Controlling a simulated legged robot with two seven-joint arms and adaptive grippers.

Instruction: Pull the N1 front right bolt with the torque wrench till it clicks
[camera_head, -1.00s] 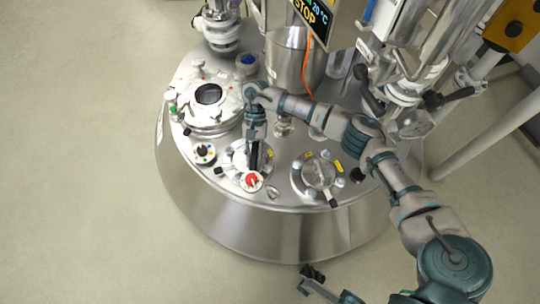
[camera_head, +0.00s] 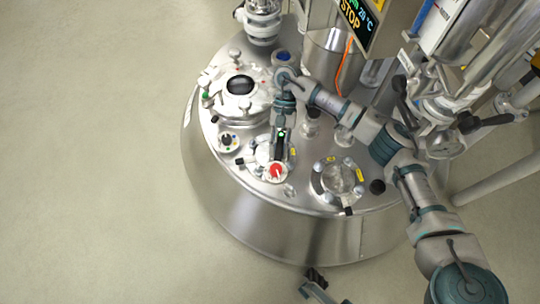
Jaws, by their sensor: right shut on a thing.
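My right gripper (camera_head: 281,128) points down over the left of two small bolted flanges on the vessel lid and is shut on the torque wrench (camera_head: 280,143). The wrench is a dark, narrow tool with a small green light. A red-and-white round part (camera_head: 277,173) sits at its near end; I cannot tell if it belongs to the wrench. The left flange (camera_head: 262,154) is partly hidden by wrench and gripper, and the bolt under the tool is hidden. The flange labels are too small to read. My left gripper (camera_head: 315,277) is at the bottom edge, away from the lid.
A steel pot (camera_head: 330,55), a STOP display (camera_head: 357,15) and pipework crowd the back and right. The floor at left is clear.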

